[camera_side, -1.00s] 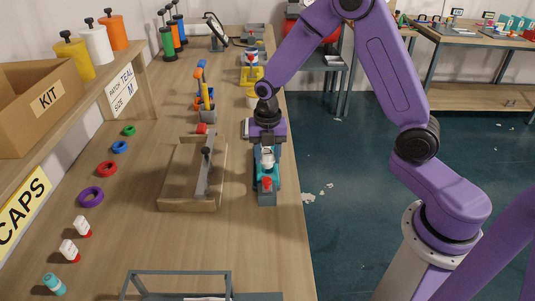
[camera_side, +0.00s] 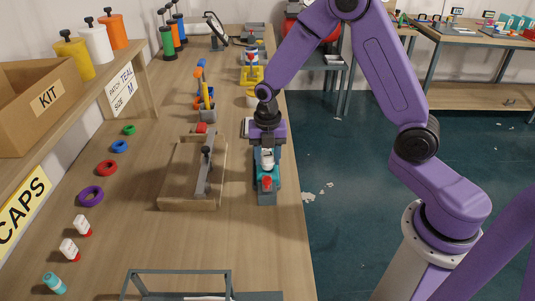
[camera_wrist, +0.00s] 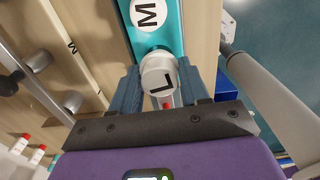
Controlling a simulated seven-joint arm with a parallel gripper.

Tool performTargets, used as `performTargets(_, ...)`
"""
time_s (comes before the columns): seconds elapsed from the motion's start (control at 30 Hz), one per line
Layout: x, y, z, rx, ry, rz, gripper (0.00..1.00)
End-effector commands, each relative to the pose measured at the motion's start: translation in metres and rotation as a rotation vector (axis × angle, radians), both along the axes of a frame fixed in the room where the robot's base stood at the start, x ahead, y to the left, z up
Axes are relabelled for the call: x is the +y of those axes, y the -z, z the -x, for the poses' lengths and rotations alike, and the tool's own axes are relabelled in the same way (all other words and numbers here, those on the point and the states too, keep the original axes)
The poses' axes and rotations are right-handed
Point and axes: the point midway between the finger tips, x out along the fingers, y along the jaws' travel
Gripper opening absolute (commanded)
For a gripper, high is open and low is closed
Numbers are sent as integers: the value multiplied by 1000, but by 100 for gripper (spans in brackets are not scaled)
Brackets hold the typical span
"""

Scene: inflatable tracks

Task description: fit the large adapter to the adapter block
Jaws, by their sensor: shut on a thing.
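A white large adapter marked L (camera_wrist: 158,82) is between the blue-grey fingers of my gripper (camera_wrist: 160,88), which is shut on it. It also shows as a white piece below my wrist in the side view (camera_side: 267,158). The teal adapter block (camera_side: 267,196) lies along the right edge of the bench, with a red part (camera_side: 267,182) near its front end. In the wrist view the block (camera_wrist: 172,40) runs away from the adapter and bears a white disc marked M (camera_wrist: 148,13). The adapter is right at the block; whether it is seated is hidden.
A wooden fixture with a grey lever (camera_side: 207,170) stands close to the left of the block. Coloured rings and small bottles (camera_side: 82,226) line the left side. A grey wire-frame rack (camera_side: 180,284) is at the front. The bench edge is just right.

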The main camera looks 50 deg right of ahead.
Motion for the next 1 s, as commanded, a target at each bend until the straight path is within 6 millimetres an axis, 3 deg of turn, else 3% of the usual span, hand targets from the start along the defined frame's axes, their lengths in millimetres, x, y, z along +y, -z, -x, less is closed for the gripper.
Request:
performTargets(0.97,0,21,0,1,0,1,16)
performTargets(1.0,0,21,0,1,0,1,48)
